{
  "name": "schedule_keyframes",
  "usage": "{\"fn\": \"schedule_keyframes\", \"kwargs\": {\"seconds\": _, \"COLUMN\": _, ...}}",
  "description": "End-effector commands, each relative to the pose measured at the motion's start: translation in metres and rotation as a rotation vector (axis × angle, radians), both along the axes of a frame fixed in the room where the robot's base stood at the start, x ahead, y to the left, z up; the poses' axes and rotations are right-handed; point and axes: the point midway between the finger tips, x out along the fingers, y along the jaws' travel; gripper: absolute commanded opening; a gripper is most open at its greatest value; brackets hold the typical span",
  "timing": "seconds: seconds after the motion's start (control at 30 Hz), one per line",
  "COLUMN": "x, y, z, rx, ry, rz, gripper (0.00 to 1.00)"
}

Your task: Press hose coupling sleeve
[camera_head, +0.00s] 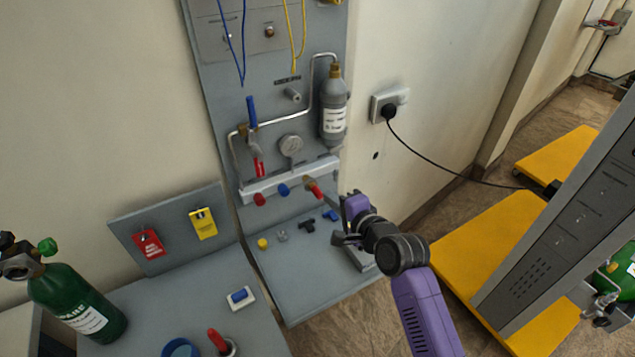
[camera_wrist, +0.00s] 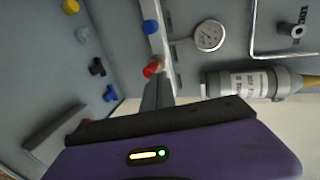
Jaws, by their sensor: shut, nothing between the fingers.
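A grey manifold bar (camera_head: 285,178) runs across the panel with coloured fittings along it. The fitting at its right end has a red sleeve (camera_head: 317,192) and a brass part; the red sleeve also shows in the wrist view (camera_wrist: 151,68). A blue fitting (camera_head: 284,190) and another red fitting (camera_head: 259,199) sit to its left. My gripper (camera_head: 328,196) is shut and empty, its fingertips right at the red sleeve from the right. In the wrist view the fingertips (camera_wrist: 155,80) partly overlap the sleeve; I cannot tell whether they touch it.
A gauge (camera_head: 291,145) and a labelled grey bottle (camera_head: 333,115) are above the manifold. Small coloured parts lie on the grey shelf (camera_head: 290,290) below. A green cylinder (camera_head: 75,300) stands at left. A black cable (camera_head: 440,160) runs from the wall socket at right.

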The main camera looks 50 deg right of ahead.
Motion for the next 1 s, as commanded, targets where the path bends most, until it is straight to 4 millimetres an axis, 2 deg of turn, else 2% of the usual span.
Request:
{"fn": "schedule_keyframes", "kwargs": {"seconds": 0.03, "x": 0.011, "y": -0.003, "z": -0.001, "rx": 0.000, "ry": 0.001, "rz": 0.001, "gripper": 0.00}}
{"fn": "schedule_keyframes", "kwargs": {"seconds": 0.2, "x": 0.039, "y": -0.011, "z": -0.007, "rx": -0.002, "ry": 0.000, "rz": 0.001, "gripper": 0.00}}
{"fn": "schedule_keyframes", "kwargs": {"seconds": 0.4, "x": 0.061, "y": -0.018, "z": -0.009, "rx": -0.001, "ry": 0.000, "rz": -0.001, "gripper": 0.00}}
{"fn": "schedule_keyframes", "kwargs": {"seconds": 1.0, "x": 0.075, "y": -0.022, "z": -0.009, "rx": -0.001, "ry": -0.001, "rz": 0.000, "gripper": 0.00}}
